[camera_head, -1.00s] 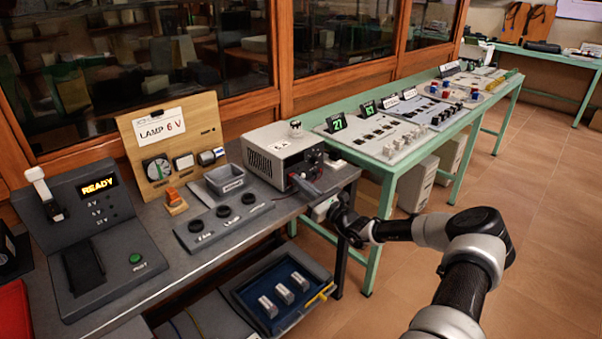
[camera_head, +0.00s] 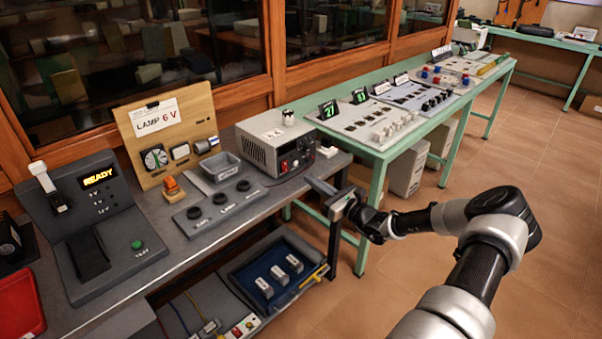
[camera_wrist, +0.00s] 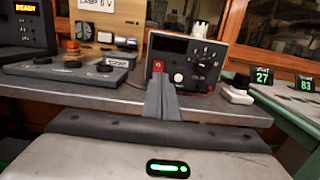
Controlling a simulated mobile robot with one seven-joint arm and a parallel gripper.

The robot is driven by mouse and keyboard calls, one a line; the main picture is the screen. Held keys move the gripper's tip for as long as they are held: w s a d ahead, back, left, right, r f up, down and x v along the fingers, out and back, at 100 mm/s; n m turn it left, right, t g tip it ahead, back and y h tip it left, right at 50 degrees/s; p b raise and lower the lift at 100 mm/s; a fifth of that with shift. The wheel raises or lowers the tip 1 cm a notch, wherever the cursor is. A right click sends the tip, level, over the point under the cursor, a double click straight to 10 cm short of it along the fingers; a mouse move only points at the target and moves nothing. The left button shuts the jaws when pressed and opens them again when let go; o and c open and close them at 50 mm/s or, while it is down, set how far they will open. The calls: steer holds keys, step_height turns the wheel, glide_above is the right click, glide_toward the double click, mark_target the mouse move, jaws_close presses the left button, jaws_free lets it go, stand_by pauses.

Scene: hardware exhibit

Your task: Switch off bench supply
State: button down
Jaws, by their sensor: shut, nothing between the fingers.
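The bench supply (camera_head: 262,153) is a grey box with a dark front panel, standing on the grey bench. In the wrist view its front panel (camera_wrist: 197,62) faces me, with a dark display, knobs and a red switch (camera_wrist: 158,66) at its left edge. I cannot tell the switch's position. My gripper (camera_head: 308,180) is shut and empty, in front of the panel and apart from it in the head view. In the wrist view my gripper's fingertips (camera_wrist: 161,76) line up just below the red switch and hide the panel's lower left part.
Left of the supply are a grey bin (camera_head: 220,167), a three-knob box (camera_head: 219,203), an orange-knobbed block (camera_head: 172,189) and a console reading READY (camera_head: 98,178). A white object (camera_head: 327,151) lies right of it. A green table (camera_head: 382,151) adjoins.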

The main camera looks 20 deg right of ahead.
steer(key=shift+v, duration=2.3)
steer(key=shift+a+r, duration=0.1)
